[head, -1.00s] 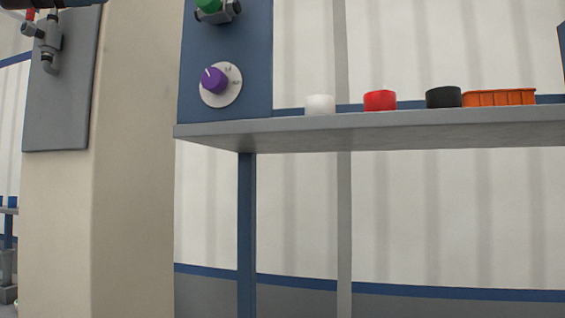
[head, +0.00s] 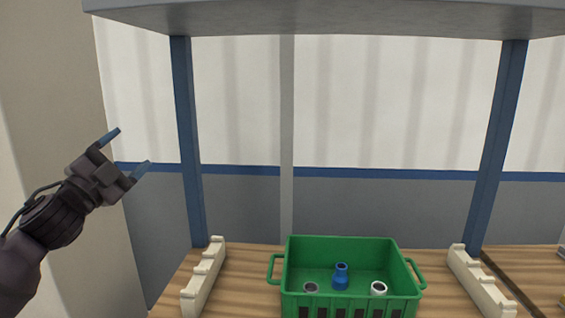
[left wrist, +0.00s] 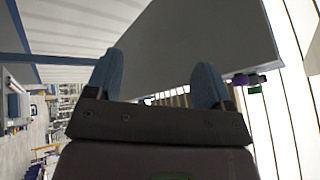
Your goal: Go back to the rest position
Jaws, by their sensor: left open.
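My left gripper (head: 132,153) is in the air at the left of the head view, beside the shelf post and above the level of the table. Its two blue-tipped fingers are apart with nothing between them. In the left wrist view the same two fingers (left wrist: 160,88) are spread and empty. My right gripper is not in view.
A green crate (head: 350,308) with a blue, a white and a dark pipe piece stands on the wooden table (head: 238,278). Cream notched racks (head: 205,278) flank it. A grey shelf (head: 330,18) hangs overhead on blue posts (head: 187,140). A beige column (head: 50,90) stands left.

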